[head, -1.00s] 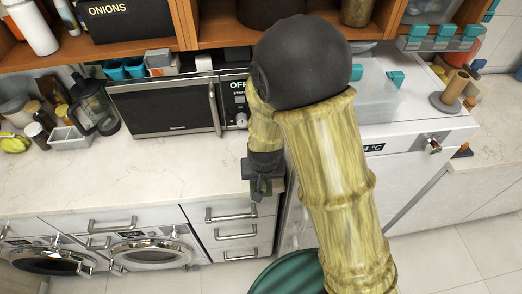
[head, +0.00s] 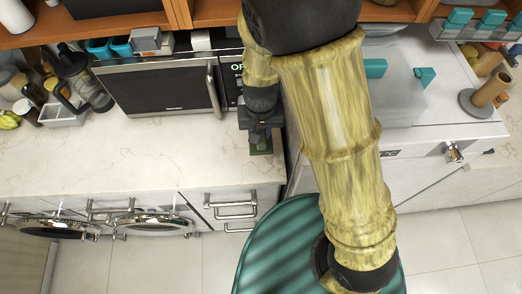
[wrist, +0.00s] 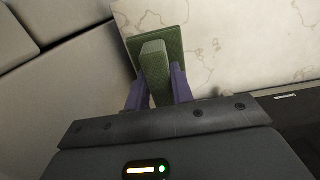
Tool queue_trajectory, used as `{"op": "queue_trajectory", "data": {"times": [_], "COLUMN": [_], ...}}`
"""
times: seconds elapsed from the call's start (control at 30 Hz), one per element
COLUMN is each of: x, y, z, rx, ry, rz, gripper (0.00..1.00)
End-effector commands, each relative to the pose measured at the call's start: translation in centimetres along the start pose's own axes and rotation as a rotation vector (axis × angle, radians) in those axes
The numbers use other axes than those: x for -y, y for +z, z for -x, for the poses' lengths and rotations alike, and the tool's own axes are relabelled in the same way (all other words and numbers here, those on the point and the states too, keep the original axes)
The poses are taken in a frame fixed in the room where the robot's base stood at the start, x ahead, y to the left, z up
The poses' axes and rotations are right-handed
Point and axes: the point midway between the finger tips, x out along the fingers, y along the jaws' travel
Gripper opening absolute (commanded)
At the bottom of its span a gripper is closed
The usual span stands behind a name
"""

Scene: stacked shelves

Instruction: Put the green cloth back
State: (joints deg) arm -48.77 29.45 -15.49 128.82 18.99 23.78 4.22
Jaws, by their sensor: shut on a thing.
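My gripper (head: 261,132) points down over the right end of the pale marble counter (head: 130,160), in front of the microwave's right side. It is shut on the green cloth (head: 261,150), which shows as a small dark green piece below the fingers. In the wrist view the cloth (wrist: 154,65) looks like a stiff, muted green block with a darker green flat part behind it. The purple-grey fingers (wrist: 157,88) press on both sides of it. The marble surface lies behind it. I cannot tell whether the cloth touches the counter.
The microwave (head: 160,85) stands at the back of the counter. A blender (head: 85,80) and a grey tray (head: 62,116) are to its left. A white appliance (head: 430,125) with a clear bin adjoins on the right. The front middle of the counter is clear.

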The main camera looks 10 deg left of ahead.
Motion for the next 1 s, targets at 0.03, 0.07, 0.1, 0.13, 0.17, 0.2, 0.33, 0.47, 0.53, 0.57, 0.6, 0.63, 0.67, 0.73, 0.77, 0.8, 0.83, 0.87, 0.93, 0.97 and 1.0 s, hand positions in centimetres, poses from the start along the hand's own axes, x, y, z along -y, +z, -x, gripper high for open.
{"op": "queue_trajectory", "data": {"times": [0.03,0.07,0.1,0.13,0.17,0.2,0.33,0.47,0.53,0.57,0.6,0.63,0.67,0.73,0.77,0.8,0.83,0.87,0.93,0.97,1.0], "x": [-0.1,-0.1,-0.2,-0.2,-0.2,-0.3,-0.3,-0.1,-0.1,-0.1,0.0,0.1,0.1,0.1,0.1,0.1,0.1,0.1,0.0,0.0,0.0], "y": [0.0,0.0,-0.1,-0.1,-0.1,-0.1,0.0,0.0,0.0,0.1,0.0,0.0,0.0,0.0,0.0,0.0,0.0,0.0,0.0,0.0,0.0], "z": [0.0,0.0,0.0,0.0,-0.1,-0.2,-1.6,-3.8,-4.9,-5.2,-5.5,-5.7,-5.8,-5.9,-5.9,-5.9,-5.9,-5.9,-5.9,-6.0,-6.1], "rx": [0.000,0.000,0.000,0.000,0.000,0.000,0.003,0.004,0.003,0.003,0.002,0.001,0.000,-0.001,-0.001,-0.001,-0.002,-0.001,-0.001,-0.001,0.000], "ry": [0.000,0.000,0.000,0.000,0.000,0.000,0.002,0.002,0.002,0.001,0.001,0.000,0.000,0.000,0.000,0.000,0.000,0.000,0.000,0.000,0.001], "rz": [-0.002,-0.003,-0.005,-0.006,-0.006,-0.007,-0.006,-0.004,-0.002,-0.001,0.000,0.001,0.002,0.002,0.002,0.002,0.002,0.002,0.001,0.001,0.000], "gripper": [0.05,0.05,0.05,0.05,0.05,0.05,0.05,0.05,0.05,0.05,0.05,0.05,0.05,0.05,0.05,0.05,0.05,0.05,0.05,0.05,0.05]}}
